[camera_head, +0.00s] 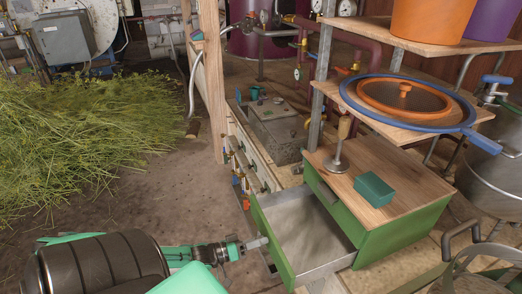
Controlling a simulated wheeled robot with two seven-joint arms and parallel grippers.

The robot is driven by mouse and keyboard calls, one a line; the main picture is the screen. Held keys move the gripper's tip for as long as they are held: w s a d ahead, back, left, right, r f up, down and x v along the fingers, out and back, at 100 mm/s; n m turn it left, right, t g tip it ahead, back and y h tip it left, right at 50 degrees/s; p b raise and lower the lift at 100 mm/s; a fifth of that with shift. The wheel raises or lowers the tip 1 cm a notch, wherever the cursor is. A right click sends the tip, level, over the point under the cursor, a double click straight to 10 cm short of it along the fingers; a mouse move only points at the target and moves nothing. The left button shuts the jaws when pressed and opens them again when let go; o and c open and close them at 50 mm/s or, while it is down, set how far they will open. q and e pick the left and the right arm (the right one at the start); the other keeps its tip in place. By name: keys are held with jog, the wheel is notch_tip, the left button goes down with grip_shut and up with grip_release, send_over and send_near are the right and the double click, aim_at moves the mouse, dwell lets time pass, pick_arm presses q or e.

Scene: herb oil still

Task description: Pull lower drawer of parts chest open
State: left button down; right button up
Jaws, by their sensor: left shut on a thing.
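The parts chest (408,231) is green with a wooden top and stands at the right of centre. Its lower drawer (318,229) is pulled out toward the left, and its bare grey inside shows. The green drawer front (272,238) faces my left arm. The upper drawer (327,192) appears closed, with a dark handle on its front. My left gripper (257,244) is at the outer face of the lower drawer's front, shut on its handle. The handle itself is hidden by the fingers. My right gripper is not in view.
A teal box (374,189) and a metal stand with a wooden knob (338,160) are on the chest top. Above is a shelf with a blue-rimmed round sieve (405,101). A wooden post (211,80) stands behind. Cut herbs (80,135) cover the left floor; bare floor lies between.

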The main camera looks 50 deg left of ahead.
pick_arm(q)
jog(key=c, duration=1.1)
grip_release()
jog(key=p+v, duration=0.1)
jog(key=v, duration=1.2)
jog(key=shift+s+a, duration=0.2)
jog(key=shift+s, duration=0.15)
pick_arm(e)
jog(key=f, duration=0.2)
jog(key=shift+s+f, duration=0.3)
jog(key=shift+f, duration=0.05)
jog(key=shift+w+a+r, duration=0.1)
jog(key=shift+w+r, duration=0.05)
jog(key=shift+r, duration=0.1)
